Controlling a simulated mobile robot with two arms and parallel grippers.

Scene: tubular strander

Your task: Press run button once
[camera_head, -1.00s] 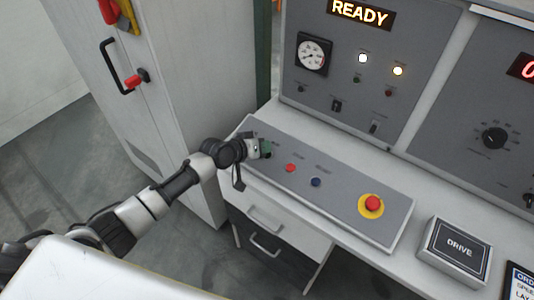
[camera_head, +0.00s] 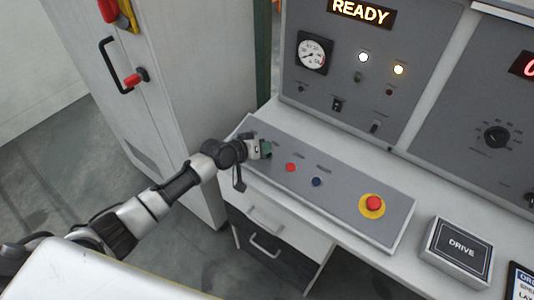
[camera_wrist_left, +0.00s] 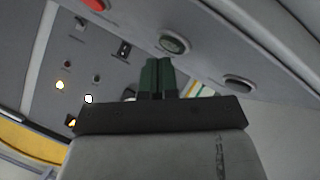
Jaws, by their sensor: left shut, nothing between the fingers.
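The sloped grey control panel (camera_head: 335,192) lies on the desk, with a red button (camera_head: 290,167) and a dark blue button (camera_head: 316,182) in a row. My left gripper (camera_head: 266,149) is at the row's left end, its green fingertips close to the panel. In the left wrist view the shut, empty fingertips (camera_wrist_left: 158,62) are just short of a round greenish button with a metal ring (camera_wrist_left: 173,44), likely the run button. Whether they touch it I cannot tell. In the head view the gripper hides this button. My right gripper is not in view.
A red mushroom button on a yellow base (camera_head: 372,204) is at the panel's right end. An upright panel (camera_head: 350,75) with a lit READY sign, a gauge and lamps stands behind. A DRIVE box (camera_head: 457,248) sits at right, a grey cabinet (camera_head: 150,90) at left.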

